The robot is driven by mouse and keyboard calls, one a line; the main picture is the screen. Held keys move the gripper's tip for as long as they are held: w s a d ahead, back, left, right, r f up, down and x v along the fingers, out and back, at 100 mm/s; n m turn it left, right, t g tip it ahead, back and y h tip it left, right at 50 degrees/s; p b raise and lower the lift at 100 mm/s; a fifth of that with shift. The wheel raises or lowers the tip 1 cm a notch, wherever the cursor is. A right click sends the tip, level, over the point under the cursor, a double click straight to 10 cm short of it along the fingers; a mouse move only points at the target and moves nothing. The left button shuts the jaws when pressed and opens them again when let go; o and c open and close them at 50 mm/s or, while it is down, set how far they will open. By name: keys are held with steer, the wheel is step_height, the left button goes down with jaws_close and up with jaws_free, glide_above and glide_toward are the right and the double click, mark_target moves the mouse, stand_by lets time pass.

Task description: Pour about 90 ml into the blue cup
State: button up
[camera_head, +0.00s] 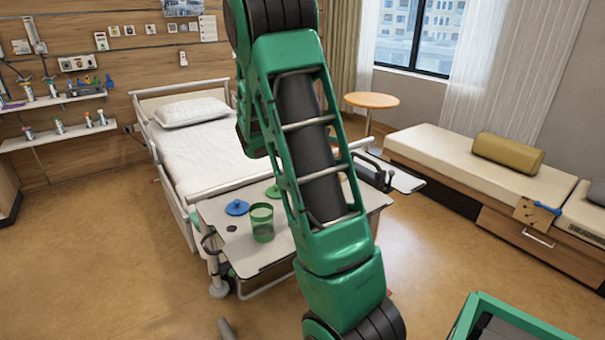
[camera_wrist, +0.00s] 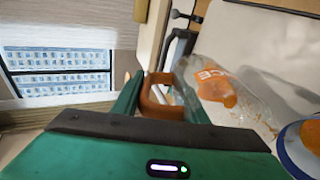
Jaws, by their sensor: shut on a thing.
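In the wrist view my gripper (camera_wrist: 160,92) is shut on the orange-brown handle (camera_wrist: 158,112) of a clear jug (camera_wrist: 238,90). The jug has an orange fruit print and lettering ending in "ICE", and it looks tilted. A blue-rimmed round thing (camera_wrist: 287,152) with orange in it is cut off at the lower right; it may be the blue cup, but I cannot tell. I cannot make out any flow of liquid. In the head view my arm hides the gripper, the jug and part of the overbed table (camera_head: 222,222).
On the table's left side stand a green see-through cup (camera_head: 262,224), a blue lid-like disc (camera_head: 237,207) and a green one (camera_head: 273,191). The bed (camera_head: 200,140) is behind. A bench (camera_head: 440,155) and a round side table (camera_head: 371,101) stand to the right. Floor at left is clear.

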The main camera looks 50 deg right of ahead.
steer(key=shift+s+d+f+y, duration=0.1)
steer(key=shift+d+f+y, duration=0.1)
steer(key=shift+f+y, duration=0.15)
stand_by(1.6)
steer(key=shift+d+f+y+p, duration=0.45)
steer(key=shift+f+y, duration=0.1)
steer(key=shift+f, duration=0.1)
steer(key=shift+s+d+f+y+p, duration=0.15)
steer(key=shift+f+y+p, duration=0.1)
steer(key=shift+f+y, duration=0.3)
steer(key=shift+w+d+f+y+p, duration=0.15)
steer(key=shift+f+y+p, duration=0.1)
steer(key=shift+f+y, duration=0.3)
steer(key=shift+s+d+f+y+p, duration=0.1)
steer(key=shift+d+f+y+p, duration=0.25)
steer(key=shift+f+y, duration=0.2)
steer(key=d+f+y+p, duration=0.1)
steer(key=y, duration=0.1)
steer(key=d+f+y, duration=0.1)
steer(key=shift+d+t+y+p, duration=0.25)
steer(key=shift+t+y+p, duration=0.05)
steer(key=shift+y+p, duration=0.05)
steer(key=shift+d+f+y+p, duration=0.3)
steer(key=shift+f+y+p, duration=0.45)
steer(key=shift+y, duration=0.3)
steer(key=shift+d+f+y+p, duration=0.3)
steer(key=shift+f+y+p, duration=0.45)
steer(key=shift+y, duration=0.3)
